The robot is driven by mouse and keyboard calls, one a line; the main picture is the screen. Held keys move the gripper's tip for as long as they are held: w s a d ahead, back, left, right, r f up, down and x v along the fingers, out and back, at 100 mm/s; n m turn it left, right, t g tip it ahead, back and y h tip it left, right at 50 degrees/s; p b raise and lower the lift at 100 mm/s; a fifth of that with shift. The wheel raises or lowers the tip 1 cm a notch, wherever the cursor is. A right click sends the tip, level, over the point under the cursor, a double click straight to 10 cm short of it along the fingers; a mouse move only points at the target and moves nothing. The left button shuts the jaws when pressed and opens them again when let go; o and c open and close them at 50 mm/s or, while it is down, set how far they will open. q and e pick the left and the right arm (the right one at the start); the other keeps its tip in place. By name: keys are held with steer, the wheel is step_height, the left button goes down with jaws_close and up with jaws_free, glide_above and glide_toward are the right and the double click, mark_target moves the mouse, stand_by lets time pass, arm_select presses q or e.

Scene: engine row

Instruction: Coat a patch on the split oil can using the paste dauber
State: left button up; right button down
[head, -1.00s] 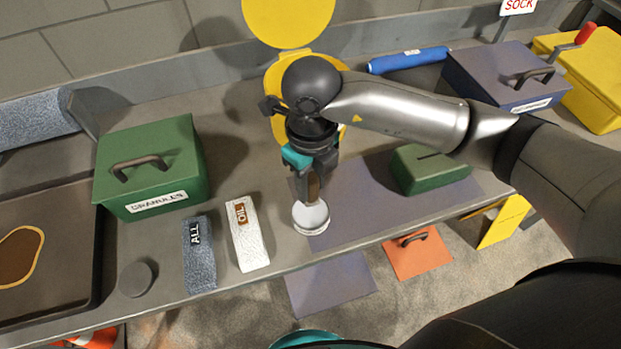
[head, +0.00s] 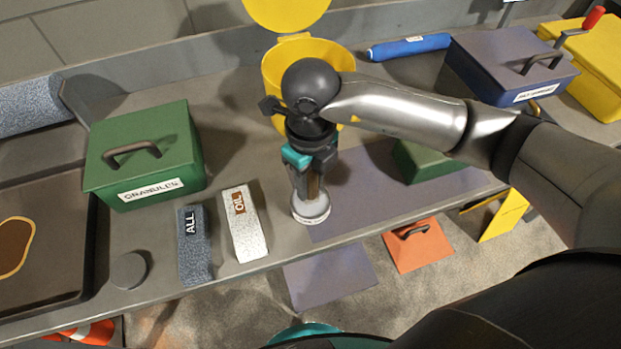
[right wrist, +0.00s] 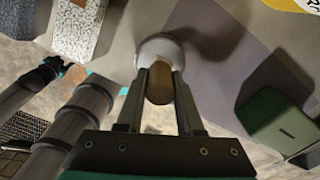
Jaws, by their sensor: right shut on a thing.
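My right gripper (head: 311,190) is shut on the brown handle of the paste dauber (right wrist: 159,85). The handle points down at a round white-and-grey piece (head: 311,209) on the bench near its front edge. I cannot tell whether this is a paste pot or the dauber's head. The green oil can (head: 425,163) lies to the right, partly hidden behind my right arm. Its dark slit shows in the right wrist view (right wrist: 279,121). The head view does not show my left gripper. A dark piece with a teal band (right wrist: 52,68) may be part of my left arm.
Left of the gripper are a white OIL sock (head: 245,227), a grey ALL sock (head: 194,250) and a green GRANULES box (head: 150,165). A yellow lidded bin (head: 340,70) stands behind. A grey-purple mat (head: 355,200) lies under the can. A blue box (head: 500,65) is back right.

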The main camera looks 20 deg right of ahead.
mark_target(311, 176)
steer(key=shift+f+b, duration=0.6)
steer(key=shift+f, duration=0.05)
stand_by(1.5)
steer(key=shift+r+p, duration=2.65)
steer(key=shift+r, duration=1)
